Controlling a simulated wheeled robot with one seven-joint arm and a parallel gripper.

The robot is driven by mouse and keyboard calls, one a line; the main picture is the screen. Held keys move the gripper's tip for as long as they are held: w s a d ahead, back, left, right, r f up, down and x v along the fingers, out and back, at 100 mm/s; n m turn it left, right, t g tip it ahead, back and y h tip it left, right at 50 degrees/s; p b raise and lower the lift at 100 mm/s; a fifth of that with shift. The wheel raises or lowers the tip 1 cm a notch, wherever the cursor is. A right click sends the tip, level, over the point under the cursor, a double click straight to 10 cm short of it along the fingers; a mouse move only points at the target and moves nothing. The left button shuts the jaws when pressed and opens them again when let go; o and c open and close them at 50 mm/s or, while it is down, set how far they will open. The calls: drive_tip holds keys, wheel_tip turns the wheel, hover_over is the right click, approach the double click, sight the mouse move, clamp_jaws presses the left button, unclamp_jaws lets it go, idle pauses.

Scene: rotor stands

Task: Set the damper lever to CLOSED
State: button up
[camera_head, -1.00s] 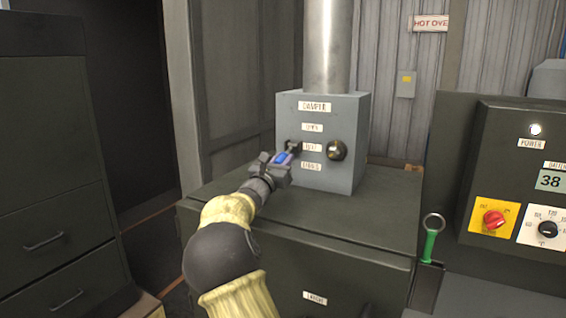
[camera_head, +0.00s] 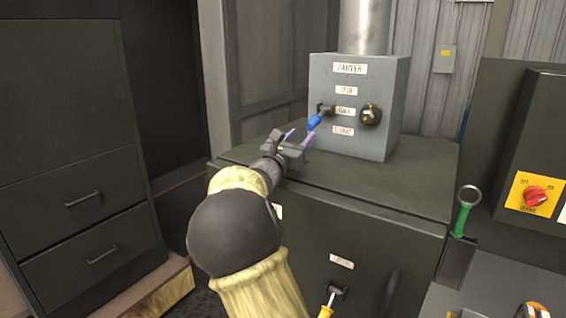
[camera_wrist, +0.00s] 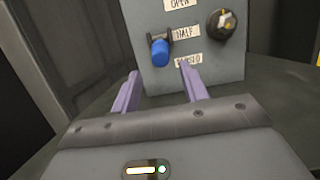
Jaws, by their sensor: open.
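The damper box (camera_head: 372,140) is a grey box on the dark cabinet, with labels for open, half and closed down its front. The damper lever (camera_head: 315,121) has a blue grip and points out from the left of the box, level with the HALF label. In the wrist view the blue grip (camera_wrist: 159,52) stands beyond the fingertips, between HALF and CLOSED in the picture. My gripper (camera_head: 297,138) is open and empty, a little below and left of the grip, apart from it. Its two purple fingers (camera_wrist: 160,82) also show in the wrist view.
A black round knob (camera_head: 370,114) sits right of the lever on the box. A metal duct (camera_head: 364,27) rises from the box. A green-handled tool (camera_head: 465,210) and a control panel with a red knob (camera_head: 536,196) stand at right.

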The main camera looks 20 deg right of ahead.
drive_tip(key=b+v, duration=0.1)
drive_tip(key=v, duration=0.7)
drive_tip(key=shift+s+a+f+b, duration=0.1)
drive_tip(key=shift+s+a+b, duration=0.05)
drive_tip(key=shift+a+b, duration=0.15)
